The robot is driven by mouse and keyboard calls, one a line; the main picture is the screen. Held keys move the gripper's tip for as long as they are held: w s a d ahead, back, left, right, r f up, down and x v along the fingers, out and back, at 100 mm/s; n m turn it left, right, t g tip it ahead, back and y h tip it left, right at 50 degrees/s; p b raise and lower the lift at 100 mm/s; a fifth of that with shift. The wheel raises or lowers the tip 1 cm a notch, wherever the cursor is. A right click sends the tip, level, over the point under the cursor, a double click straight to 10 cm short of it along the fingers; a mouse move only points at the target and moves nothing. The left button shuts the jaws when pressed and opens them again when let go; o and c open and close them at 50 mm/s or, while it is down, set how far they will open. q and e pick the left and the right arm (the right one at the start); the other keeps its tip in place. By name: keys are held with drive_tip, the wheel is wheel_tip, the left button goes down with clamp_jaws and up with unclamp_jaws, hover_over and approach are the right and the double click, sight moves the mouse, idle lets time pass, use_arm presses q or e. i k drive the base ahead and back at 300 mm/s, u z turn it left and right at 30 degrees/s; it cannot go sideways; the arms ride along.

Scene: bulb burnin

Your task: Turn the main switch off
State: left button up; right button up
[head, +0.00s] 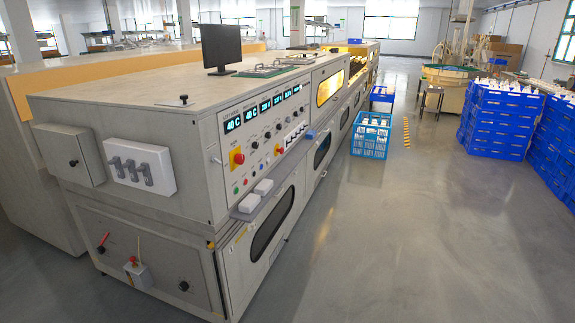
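A long grey machine (170,95) fills the left half of the head view. Its sloped control panel (262,160) faces right and carries lit displays, knobs and buttons. A large red rotary knob on a yellow plate (237,157) sits at the panel's near left end. A smaller red control on yellow (277,150) sits farther along. The labels are too small to read, so I cannot tell which is the main switch, nor its position. The lit displays (233,124) read 40 C at the near end. Neither of my grippers is in view.
A box with grey levers (141,167) and a plain grey box (70,154) are on the machine's end face. A ledge (262,200) juts out below the panel. A blue crate (371,136) and stacked blue crates (497,120) stand right. The floor between is clear.

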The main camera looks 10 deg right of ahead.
sight(240, 159)
drive_tip(key=z, duration=3.35)
drive_tip(key=i, duration=0.1)
drive_tip(key=u, duration=2.85)
drive_tip(key=i, duration=1.2)
drive_tip(key=u, duration=0.95)
